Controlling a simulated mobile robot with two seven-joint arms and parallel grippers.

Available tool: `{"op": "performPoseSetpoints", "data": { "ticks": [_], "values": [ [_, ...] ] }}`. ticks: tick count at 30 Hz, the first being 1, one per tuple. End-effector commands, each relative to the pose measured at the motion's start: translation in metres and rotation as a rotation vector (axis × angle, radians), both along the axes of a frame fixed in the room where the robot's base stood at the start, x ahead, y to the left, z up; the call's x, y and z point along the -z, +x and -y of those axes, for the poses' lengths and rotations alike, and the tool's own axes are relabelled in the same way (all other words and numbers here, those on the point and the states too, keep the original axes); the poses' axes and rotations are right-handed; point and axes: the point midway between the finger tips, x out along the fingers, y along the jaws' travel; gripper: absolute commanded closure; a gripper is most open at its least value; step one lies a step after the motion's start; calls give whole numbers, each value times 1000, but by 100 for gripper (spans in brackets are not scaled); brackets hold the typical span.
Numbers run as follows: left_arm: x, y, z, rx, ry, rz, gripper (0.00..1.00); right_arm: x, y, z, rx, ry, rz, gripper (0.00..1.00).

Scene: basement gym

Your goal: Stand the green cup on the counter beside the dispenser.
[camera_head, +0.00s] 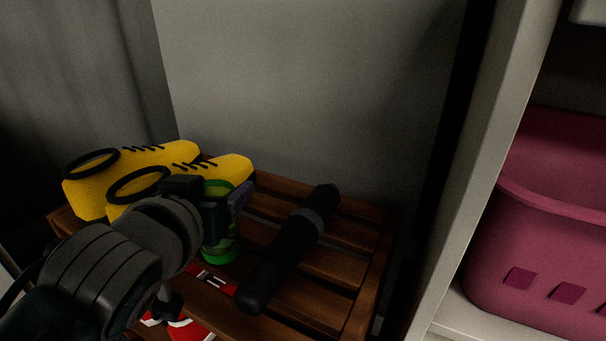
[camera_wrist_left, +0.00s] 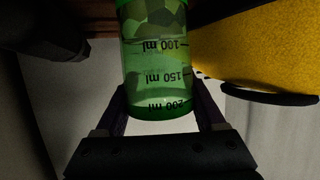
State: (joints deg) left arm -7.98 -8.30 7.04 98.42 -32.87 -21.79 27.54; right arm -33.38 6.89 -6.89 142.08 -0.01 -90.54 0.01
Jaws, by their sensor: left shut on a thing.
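The green cup (camera_head: 222,248) is see-through green, at the slatted wooden rack in the head view. My left gripper (camera_head: 226,203) is shut on it near its upper part and hides some of it. In the left wrist view the green cup (camera_wrist_left: 157,60) fills the space between the two fingers of the left gripper (camera_wrist_left: 163,95), and its ml marks appear upside down. I cannot tell whether its base touches the slats. My right gripper is not in view. Neither the counter nor the dispenser can be made out.
Yellow shoes (camera_head: 88,194) stand left of and behind the cup on the wooden rack (camera_head: 335,265). A black cylinder with a grey band (camera_head: 290,247) lies right of the cup. Red-and-white items (camera_head: 187,331) show below. A pink basket (camera_head: 545,235) sits in a pale shelf unit at right.

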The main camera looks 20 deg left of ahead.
Motion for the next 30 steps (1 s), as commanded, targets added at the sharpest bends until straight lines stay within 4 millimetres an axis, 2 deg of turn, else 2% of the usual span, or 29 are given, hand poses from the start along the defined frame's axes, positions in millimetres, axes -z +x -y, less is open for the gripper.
{"op": "performPoseSetpoints", "data": {
  "ticks": [1,14,19,23,26,30],
  "values": [
    [0,0,0,0,0,1,47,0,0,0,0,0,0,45],
    [-1,0,0,0,1,2,95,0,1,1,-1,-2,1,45],
    [-2,0,0,0,1,2,95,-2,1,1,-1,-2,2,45],
    [-12,0,0,0,2,3,95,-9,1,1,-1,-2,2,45],
    [-27,0,0,1,1,3,95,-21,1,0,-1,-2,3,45],
    [-61,0,0,1,2,5,95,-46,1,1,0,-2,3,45]
  ]
}}
